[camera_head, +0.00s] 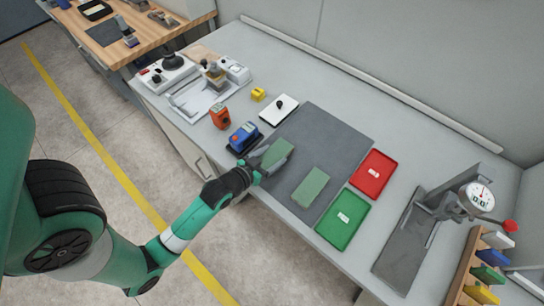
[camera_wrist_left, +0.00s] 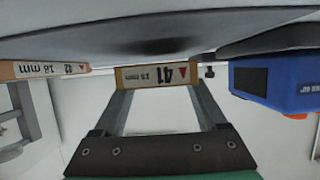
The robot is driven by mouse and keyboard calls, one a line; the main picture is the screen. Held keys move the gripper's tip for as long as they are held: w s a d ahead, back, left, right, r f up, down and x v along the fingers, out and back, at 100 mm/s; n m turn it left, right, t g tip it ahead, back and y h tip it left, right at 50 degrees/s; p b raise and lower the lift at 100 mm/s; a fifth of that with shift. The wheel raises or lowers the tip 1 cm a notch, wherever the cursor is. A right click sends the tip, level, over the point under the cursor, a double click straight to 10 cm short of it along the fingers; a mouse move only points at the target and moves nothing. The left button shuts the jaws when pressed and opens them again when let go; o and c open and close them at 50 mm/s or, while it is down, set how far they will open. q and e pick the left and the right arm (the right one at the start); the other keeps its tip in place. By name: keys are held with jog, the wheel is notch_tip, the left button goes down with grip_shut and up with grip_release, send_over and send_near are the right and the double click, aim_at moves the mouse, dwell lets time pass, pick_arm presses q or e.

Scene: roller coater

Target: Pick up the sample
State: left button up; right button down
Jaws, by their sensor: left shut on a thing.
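My left gripper (camera_head: 267,166) reaches in over the near edge of the grey mat and is shut on a flat green sample (camera_head: 280,151). In the left wrist view the fingers (camera_wrist_left: 160,92) stand on either side of the sample's wooden end (camera_wrist_left: 156,76), which is labelled 41. I cannot tell whether the sample is clear of the mat. A second green sample (camera_head: 311,187) lies flat on the mat to the right; its end, labelled 42, shows in the left wrist view (camera_wrist_left: 45,69). My right gripper is not in view.
A blue device (camera_head: 243,137) stands close left of the gripper, with an orange device (camera_head: 220,117) beyond. A red tray (camera_head: 373,174) and a green tray (camera_head: 343,219) lie right of the mat (camera_head: 327,130). A dial gauge stand (camera_head: 450,205) is farther right.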

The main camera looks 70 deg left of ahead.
pick_arm(q)
jog(key=s+a+r+p, duration=0.4)
jog(key=s+r+p, duration=0.7)
jog(key=s+p, duration=0.2)
jog(key=shift+a+r, duration=0.25)
jog(key=shift+a, duration=0.15)
jog(key=shift+d, duration=0.1)
